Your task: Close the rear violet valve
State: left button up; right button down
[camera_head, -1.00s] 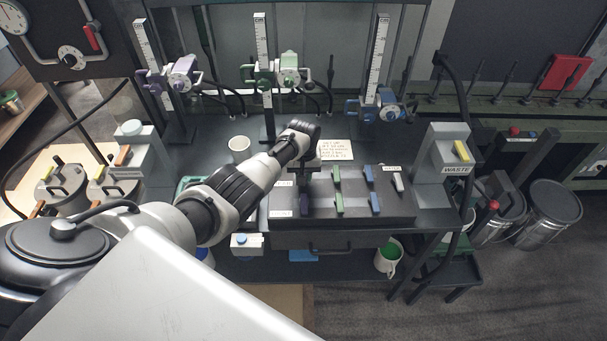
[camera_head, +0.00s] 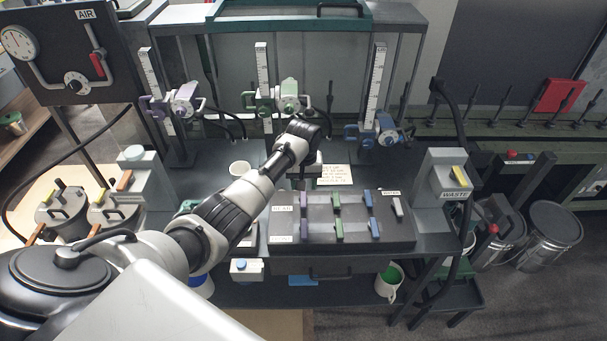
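The valve panel (camera_head: 356,233) is a dark sloped box with two rows of coloured levers. The rear violet valve (camera_head: 306,201) is the back lever of the left column, and its handle points front to back like the green and blue rear levers. The front violet valve (camera_head: 304,229) lies in front of it. My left arm reaches in from the left, and its gripper (camera_head: 302,183) points down just behind the rear violet valve. It looks apart from the lever, but contact is hard to judge. Its fingers are small and dark, so their opening is unclear. My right gripper is not in view.
Green levers (camera_head: 337,200), blue levers (camera_head: 369,198) and a white lever (camera_head: 397,206) share the panel. Upright spindles with clamps stand at the back. The waste unit (camera_head: 446,175) is at right.

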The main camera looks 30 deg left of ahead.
pick_arm(q)
jog(key=shift+r, duration=1.45)
